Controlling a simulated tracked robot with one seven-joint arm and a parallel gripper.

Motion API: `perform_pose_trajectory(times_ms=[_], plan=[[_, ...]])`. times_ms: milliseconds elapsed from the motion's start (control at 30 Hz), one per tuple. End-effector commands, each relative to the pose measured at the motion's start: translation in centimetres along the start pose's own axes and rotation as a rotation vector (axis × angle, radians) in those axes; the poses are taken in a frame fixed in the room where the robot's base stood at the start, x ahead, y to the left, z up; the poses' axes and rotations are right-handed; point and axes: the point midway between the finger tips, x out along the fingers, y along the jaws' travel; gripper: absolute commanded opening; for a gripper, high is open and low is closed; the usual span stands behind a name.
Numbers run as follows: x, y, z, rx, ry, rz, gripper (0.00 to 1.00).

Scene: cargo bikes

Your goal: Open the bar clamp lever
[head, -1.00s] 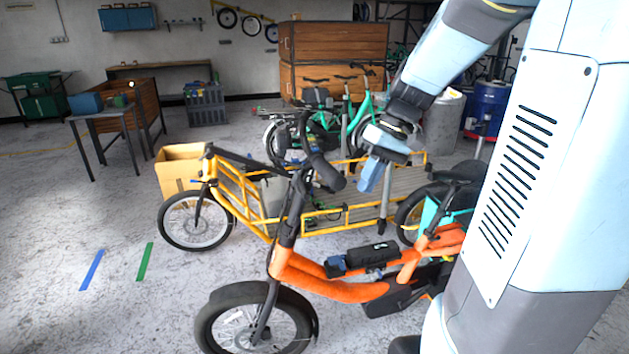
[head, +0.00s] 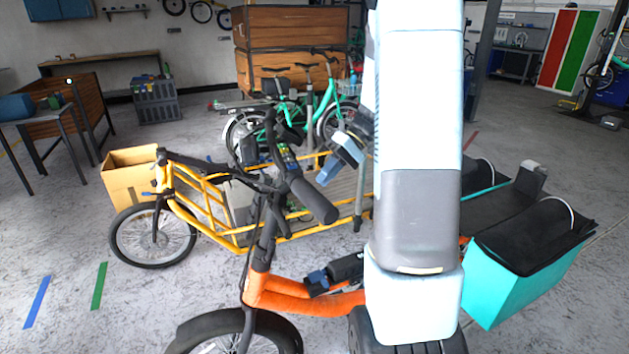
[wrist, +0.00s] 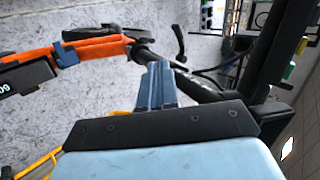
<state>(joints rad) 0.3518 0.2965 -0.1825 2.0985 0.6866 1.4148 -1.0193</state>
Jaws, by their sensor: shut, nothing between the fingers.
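The orange bike's black handlebar (head: 292,182) and stem stand upright left of my arm. They also run along the right of the wrist view (wrist: 200,88). A small blue clamp-like piece (head: 318,280) sits on the orange frame (head: 285,292), beside a black battery-like block (head: 347,268). It also shows in the wrist view (wrist: 66,54). I cannot tell whether it is the bar clamp lever; no lever is clearly made out. My gripper (head: 326,178) has blue fingers, shut and empty, above and just right of the handlebar in the head view. In the wrist view its fingers (wrist: 157,68) point toward the handlebar parts.
A yellow cargo bike (head: 215,205) stands behind the orange one, with a cardboard box (head: 130,177) beside its front. A turquoise box (head: 500,285) with a black lid is at right. Green bikes (head: 320,118) stand further back. Open floor lies at front left.

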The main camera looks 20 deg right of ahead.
Motion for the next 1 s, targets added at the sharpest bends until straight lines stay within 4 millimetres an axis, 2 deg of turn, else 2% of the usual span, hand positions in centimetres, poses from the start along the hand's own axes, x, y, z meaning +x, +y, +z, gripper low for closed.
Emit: perform_pose_trajectory(times_ms=[500,733,1000], plan=[[8.8,-0.2,0.1,0.001,-0.002,0.001,0.0],[10.6,-2.1,0.0,0.001,0.0,0.002,0.0],[11.2,-2.7,0.0,0.002,0.002,0.001,0.0]])
